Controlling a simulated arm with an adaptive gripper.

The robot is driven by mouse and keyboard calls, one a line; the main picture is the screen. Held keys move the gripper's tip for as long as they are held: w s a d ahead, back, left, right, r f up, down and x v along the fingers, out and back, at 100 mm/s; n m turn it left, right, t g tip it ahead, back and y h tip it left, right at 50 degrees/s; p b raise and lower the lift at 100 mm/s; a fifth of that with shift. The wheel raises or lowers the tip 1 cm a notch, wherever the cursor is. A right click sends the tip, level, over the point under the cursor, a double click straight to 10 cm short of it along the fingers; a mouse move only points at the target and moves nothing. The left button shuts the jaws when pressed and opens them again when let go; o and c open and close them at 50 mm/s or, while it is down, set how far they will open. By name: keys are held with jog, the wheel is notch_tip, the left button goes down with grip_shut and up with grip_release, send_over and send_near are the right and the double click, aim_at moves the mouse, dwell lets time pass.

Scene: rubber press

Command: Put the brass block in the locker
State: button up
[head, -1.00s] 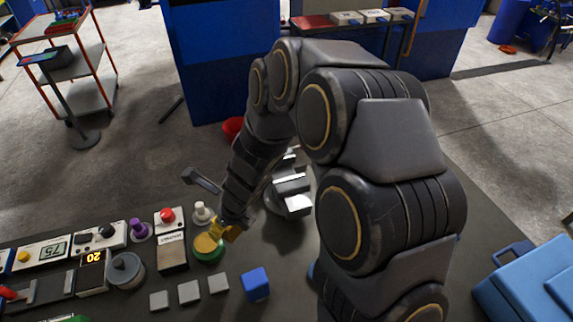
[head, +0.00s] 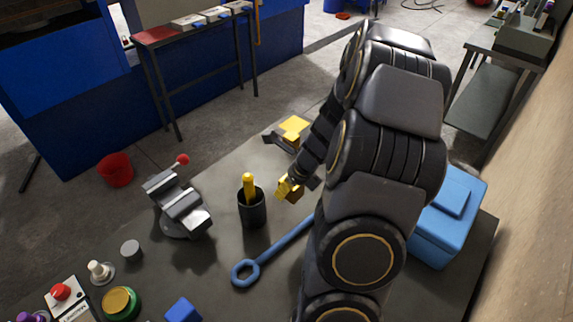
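My gripper (head: 287,187) is above the dark bench, right of the black cup, with its fingers largely hidden by the block and wrist. A small brass-yellow block (head: 292,190) with a bright face and a brownish face sits at the gripper's tip, and the gripper appears shut on it. I cannot tell for sure which thing is the locker. A yellow-topped object (head: 295,126) stands beyond my wrist, partly hidden by it.
A black cup (head: 252,210) with a yellow handle in it and a blue ring wrench (head: 270,258) are near the gripper. A grey vise (head: 180,205) stands left. A blue box (head: 450,215) is at the right, partly behind my arm. A red bucket (head: 116,170) is on the floor.

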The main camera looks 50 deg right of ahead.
jog(key=w+d+f, duration=0.2)
jog(key=d, duration=0.1)
jog(key=w+d+f, duration=0.2)
jog(key=d+f, duration=0.1)
jog(key=d, duration=0.1)
jog(key=w+d+f, duration=0.3)
jog(key=d, duration=0.1)
jog(key=shift+d+f, duration=0.25)
jog(key=shift+w+d+f, duration=0.45)
jog(key=shift+d+f, duration=0.05)
jog(key=shift+f, duration=1.75)
jog(key=shift+f, duration=0.15)
jog(key=o, duration=1.1)
jog(key=shift+c, duration=0.2)
